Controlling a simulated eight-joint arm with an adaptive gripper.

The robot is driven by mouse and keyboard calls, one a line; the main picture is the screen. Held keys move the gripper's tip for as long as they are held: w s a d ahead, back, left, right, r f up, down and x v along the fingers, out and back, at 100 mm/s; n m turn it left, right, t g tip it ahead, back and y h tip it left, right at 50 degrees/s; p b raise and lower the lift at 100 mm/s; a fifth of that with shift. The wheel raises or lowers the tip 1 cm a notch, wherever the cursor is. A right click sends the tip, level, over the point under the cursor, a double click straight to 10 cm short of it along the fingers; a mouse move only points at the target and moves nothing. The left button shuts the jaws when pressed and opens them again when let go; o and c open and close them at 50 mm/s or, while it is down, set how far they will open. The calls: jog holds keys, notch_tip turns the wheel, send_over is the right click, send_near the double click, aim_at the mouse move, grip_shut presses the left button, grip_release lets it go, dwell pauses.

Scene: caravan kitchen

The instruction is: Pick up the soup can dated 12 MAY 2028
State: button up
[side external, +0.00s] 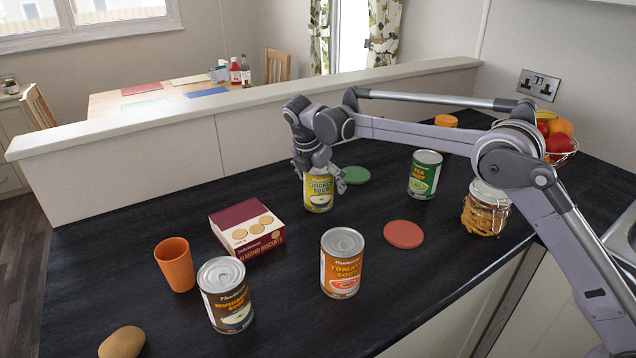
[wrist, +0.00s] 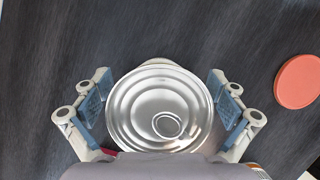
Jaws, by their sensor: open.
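My gripper (side external: 320,176) points down over a yellow and teal chicken soup can (side external: 319,196) on the dark counter. In the wrist view, the can's silver lid (wrist: 160,108) lies between my open fingers (wrist: 159,88), with a gap visible on each side. Other upright soup cans are the green pea can (side external: 425,176) behind to the right, the orange tomato can (side external: 341,268) in front, and the brown mushroom can (side external: 228,298) at front left. No date is readable on any can, so I cannot tell which one says 12 MAY 2028.
An almond biscuit box (side external: 248,229) and an orange cup (side external: 175,265) stand left. A red disc (side external: 403,234) lies to the right and a green disc (side external: 356,175) behind my gripper. A cookie jar (side external: 486,210) and fruit bowl (side external: 562,150) stand right. A potato-like object (side external: 122,342) lies front left.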

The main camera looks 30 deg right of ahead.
jog(key=c, duration=1.7)
